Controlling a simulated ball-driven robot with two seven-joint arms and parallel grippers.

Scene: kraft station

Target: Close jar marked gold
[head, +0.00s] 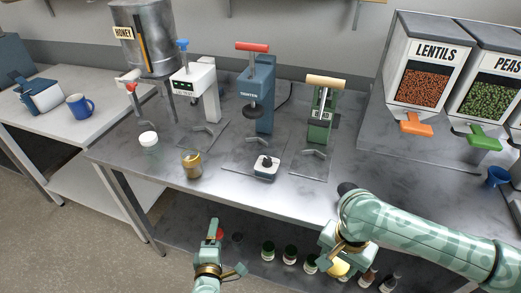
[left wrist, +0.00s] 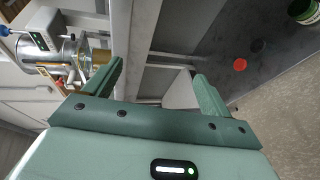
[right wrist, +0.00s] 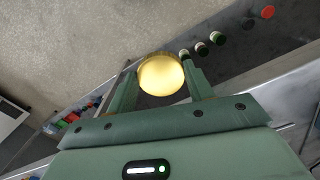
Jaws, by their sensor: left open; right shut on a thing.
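A small jar with amber-gold colouring (head: 192,165) stands upright on the bench near its front edge. Its marking is too small to read. An amber piece, likely this jar, shows in the left wrist view (left wrist: 101,57). My right gripper (head: 337,262) is shut on a round gold lid (right wrist: 161,75), low in front of the bench, to the right of the jar. The lid also shows partly in the head view (head: 340,268). My left gripper (head: 229,252) is open and empty, below and in front of the bench edge.
A white-topped jar (head: 148,139) stands left of the amber jar. Presses, including a blue one (head: 264,95), and a honey tank (head: 146,45) stand behind. Several small jars (head: 268,251) sit on the lower shelf. Lentil (head: 425,85) and pea dispensers are at right.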

